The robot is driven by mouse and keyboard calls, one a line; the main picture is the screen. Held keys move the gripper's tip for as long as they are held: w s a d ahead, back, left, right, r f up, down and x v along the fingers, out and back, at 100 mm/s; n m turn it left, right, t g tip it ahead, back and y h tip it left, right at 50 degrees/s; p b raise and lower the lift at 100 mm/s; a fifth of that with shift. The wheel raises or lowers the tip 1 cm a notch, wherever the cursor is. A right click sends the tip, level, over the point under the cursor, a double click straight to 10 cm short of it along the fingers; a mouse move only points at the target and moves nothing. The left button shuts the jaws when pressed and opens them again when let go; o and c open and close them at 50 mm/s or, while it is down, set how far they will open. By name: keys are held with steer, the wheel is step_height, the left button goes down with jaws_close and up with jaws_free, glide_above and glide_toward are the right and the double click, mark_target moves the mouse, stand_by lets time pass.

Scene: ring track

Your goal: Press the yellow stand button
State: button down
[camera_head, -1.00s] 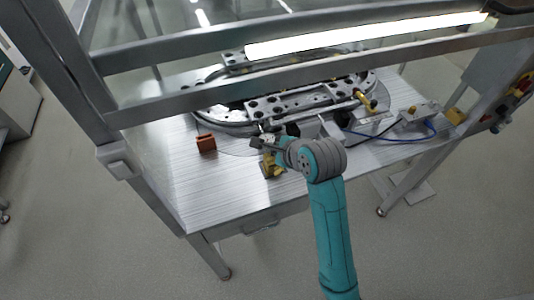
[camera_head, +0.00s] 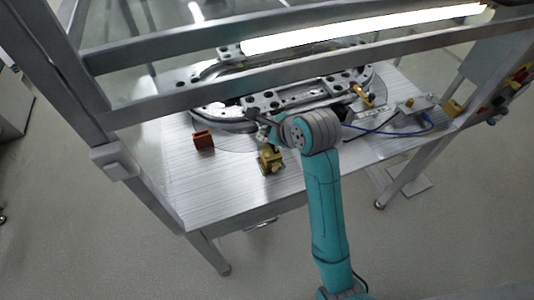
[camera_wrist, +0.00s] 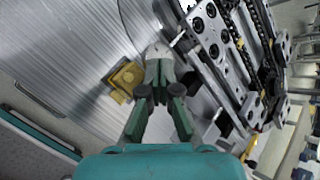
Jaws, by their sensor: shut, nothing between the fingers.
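A small yellow piece (camera_head: 409,102) sits on a grey metal stand (camera_head: 412,117) at the right of the table, with a blue cable beside it. It is too small to tell for sure that it is a button. A larger yellow block (camera_head: 453,108) is at the table's right edge. My gripper (camera_head: 257,118) is over the front of the ring track, well left of the stand. In the wrist view my gripper (camera_wrist: 158,54) is shut and empty. A yellow block (camera_wrist: 125,78) lies on the table beside it; this block also shows in the head view (camera_head: 270,160).
The ring track (camera_head: 225,125) fills the back of the table. An orange-brown block (camera_head: 203,141) stands at the left. Metal frame bars (camera_head: 280,73) and a bright lamp (camera_head: 360,30) cross above. The table's front left is clear.

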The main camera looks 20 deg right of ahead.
mark_target(268, 156)
steer(key=shift+f, duration=3.8)
steer(key=shift+f, duration=0.75)
steer(key=shift+r, duration=0.8)
steer(key=shift+r, duration=0.1)
steer(key=shift+r, duration=2.4)
